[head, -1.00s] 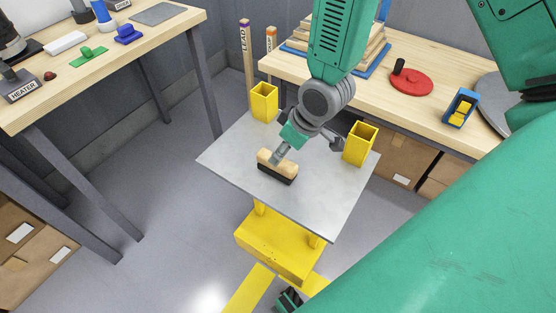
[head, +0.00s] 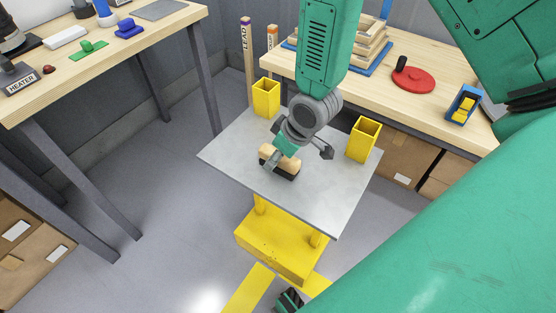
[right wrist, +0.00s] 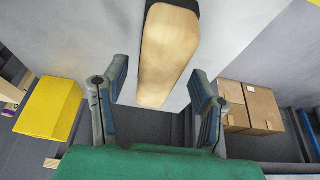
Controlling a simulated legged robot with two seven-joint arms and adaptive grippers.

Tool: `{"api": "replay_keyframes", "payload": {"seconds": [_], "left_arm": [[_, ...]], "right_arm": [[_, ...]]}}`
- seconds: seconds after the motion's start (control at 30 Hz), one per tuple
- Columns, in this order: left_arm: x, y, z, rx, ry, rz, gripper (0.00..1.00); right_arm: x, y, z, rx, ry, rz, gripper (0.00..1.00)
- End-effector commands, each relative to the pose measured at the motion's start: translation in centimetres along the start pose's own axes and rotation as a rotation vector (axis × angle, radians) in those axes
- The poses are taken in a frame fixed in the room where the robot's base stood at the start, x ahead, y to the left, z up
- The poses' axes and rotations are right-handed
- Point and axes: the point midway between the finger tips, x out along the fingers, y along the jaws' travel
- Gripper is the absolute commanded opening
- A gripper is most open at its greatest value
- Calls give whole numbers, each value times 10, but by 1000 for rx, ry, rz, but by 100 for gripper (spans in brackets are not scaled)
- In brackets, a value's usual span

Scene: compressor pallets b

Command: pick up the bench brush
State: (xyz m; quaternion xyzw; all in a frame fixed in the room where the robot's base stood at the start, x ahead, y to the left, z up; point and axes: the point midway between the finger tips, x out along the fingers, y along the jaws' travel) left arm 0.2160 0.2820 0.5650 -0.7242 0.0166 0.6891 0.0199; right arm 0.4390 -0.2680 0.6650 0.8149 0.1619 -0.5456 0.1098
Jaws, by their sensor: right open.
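The bench brush (head: 292,170) lies on the grey metal top of a small yellow-legged stand. It has a pale wooden block and a dark bristle edge. My right gripper (head: 284,160) is at the brush from above and partly covers it in the head view. In the right wrist view the wooden block (right wrist: 168,55) reaches between the two open fingers (right wrist: 160,88), with gaps on both sides. The dark edge shows at the top of that view. My left gripper is not in view.
Two yellow square bins (head: 266,98) (head: 363,139) stand at the far corners of the metal top (head: 330,205). A wooden bench (head: 350,85) behind holds a red disc and a blue holder. Cardboard boxes (head: 400,165) sit beneath it. The front of the top is clear.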

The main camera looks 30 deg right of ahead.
Motion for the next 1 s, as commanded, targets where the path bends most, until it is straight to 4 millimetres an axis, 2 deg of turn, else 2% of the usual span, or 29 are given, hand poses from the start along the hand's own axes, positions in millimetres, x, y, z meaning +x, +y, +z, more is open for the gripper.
{"api": "replay_keyframes", "payload": {"seconds": [0.47, 0.6, 0.63, 1.0], "left_arm": [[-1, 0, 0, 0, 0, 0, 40], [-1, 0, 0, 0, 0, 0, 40], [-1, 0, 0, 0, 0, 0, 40], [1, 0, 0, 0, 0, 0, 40]], "right_arm": [[3, 1, 2, 2, 0, -1, 53], [3, 1, 2, 1, 0, 0, 4], [3, 1, 2, 1, 0, 0, 0], [-1, 1, -1, 1, 3, 0, 0]]}}
